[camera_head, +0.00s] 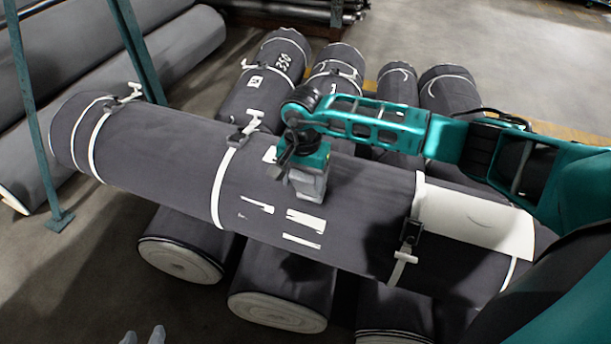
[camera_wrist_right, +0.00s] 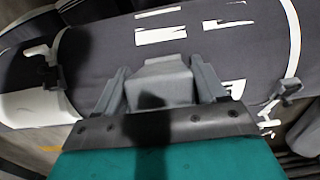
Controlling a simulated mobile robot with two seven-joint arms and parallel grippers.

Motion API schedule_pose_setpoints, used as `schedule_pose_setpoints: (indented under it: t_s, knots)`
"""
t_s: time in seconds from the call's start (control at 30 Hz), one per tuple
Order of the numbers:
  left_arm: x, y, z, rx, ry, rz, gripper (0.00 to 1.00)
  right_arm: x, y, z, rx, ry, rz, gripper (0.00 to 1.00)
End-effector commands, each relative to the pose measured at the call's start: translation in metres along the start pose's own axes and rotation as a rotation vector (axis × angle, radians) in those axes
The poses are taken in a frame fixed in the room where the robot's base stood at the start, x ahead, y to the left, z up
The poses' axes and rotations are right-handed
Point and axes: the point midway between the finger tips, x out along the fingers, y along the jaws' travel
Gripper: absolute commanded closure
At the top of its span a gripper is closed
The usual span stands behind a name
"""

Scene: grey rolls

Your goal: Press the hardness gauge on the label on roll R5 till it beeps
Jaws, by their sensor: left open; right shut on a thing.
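A large dark grey roll (camera_head: 160,150) lies across several other rolls. White label patches (camera_head: 306,220) are on its upper side, and they also show in the right wrist view (camera_wrist_right: 160,34). I cannot read R5 on any roll. My right gripper (camera_head: 308,184) is over the middle of this top roll, shut on a grey block-like gauge (camera_wrist_right: 158,78). The gauge is just behind the label patches in the head view. Its underside is hidden, so I cannot tell whether it touches the roll. My left gripper (camera_head: 143,337) is open and empty at the bottom edge, partly cut off.
White straps (camera_head: 222,180) with buckles circle the top roll. A white sheet (camera_head: 470,215) lies on its right part. Rolls underneath (camera_head: 275,305) stick out in front and behind. A teal post frame (camera_head: 40,140) stands at left. Floor at the back right is clear.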

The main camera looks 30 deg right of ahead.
Motion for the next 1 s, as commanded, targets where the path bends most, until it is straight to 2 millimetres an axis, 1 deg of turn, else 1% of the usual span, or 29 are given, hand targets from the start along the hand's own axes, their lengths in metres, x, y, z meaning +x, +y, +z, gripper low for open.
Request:
schedule_pose_setpoints:
  t_s: [0.03,0.4,0.53,1.0]
  knots:
    - [-0.004,0.000,-0.006,0.000,0.001,0.000,0.57,-0.008,0.000,0.001,-0.001,0.001,-0.001,0.61]
    - [-0.016,0.000,-0.025,0.000,0.004,0.000,0.57,-0.034,0.000,0.012,0.001,0.001,0.000,0.61]
    - [-0.017,0.000,-0.027,0.000,0.006,0.000,0.57,-0.037,0.000,0.014,0.000,0.001,0.000,0.61]
    - [-0.017,0.000,-0.027,0.000,0.005,0.000,0.57,-0.037,0.000,0.014,0.000,0.001,-0.001,0.61]
